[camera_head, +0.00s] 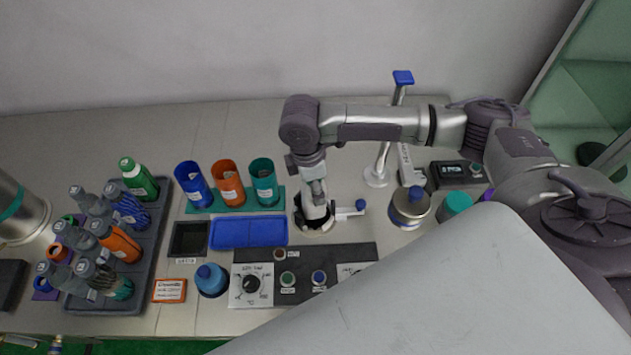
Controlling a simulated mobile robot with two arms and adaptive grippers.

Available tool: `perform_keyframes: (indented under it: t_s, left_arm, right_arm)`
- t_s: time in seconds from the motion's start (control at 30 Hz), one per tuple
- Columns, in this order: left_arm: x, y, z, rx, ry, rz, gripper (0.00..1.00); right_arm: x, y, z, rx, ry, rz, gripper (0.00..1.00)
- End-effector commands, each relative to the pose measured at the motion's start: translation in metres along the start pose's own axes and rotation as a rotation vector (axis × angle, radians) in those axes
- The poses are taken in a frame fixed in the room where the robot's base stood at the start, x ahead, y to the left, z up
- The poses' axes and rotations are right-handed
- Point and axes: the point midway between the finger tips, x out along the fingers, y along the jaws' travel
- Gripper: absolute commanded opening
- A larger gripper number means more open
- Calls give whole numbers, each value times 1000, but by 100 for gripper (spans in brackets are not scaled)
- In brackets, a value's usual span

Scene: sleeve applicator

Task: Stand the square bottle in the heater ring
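My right arm comes in from the right, and its gripper (316,195) points down over a dark ring on a round pale base (314,232), which looks like the heater ring. The gripper and whatever is inside the ring overlap. I cannot tell whether the fingers are shut or hold a bottle. Which bottle is the square one is not clear. My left gripper is not in view.
Blue, orange and teal cups (228,190) stand behind a blue tray (262,233). A control panel (325,262) with a dial lies in front of the ring. A blue-topped stand (402,78) and a silver jar (409,215) are to the right. Bare table lies behind the cups.

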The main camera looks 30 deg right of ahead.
Motion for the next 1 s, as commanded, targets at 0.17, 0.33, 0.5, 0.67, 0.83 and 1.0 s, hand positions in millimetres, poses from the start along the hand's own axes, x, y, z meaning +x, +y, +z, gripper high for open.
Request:
perform_keyframes:
  t_s: [0.17,0.33,0.5,0.67,0.83,1.0]
  left_arm:
    - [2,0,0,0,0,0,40]
    - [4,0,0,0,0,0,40]
    - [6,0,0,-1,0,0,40]
    - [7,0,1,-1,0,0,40]
    - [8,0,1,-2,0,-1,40]
    - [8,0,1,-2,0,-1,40]
  right_arm:
    - [8,0,-1,-1,1,1,7]
    - [14,0,-2,0,0,0,7]
    - [21,0,-2,0,0,0,7]
    - [27,0,-3,-1,0,0,7]
    - [30,0,-4,-1,1,1,7]
    - [30,0,-4,0,1,1,7]
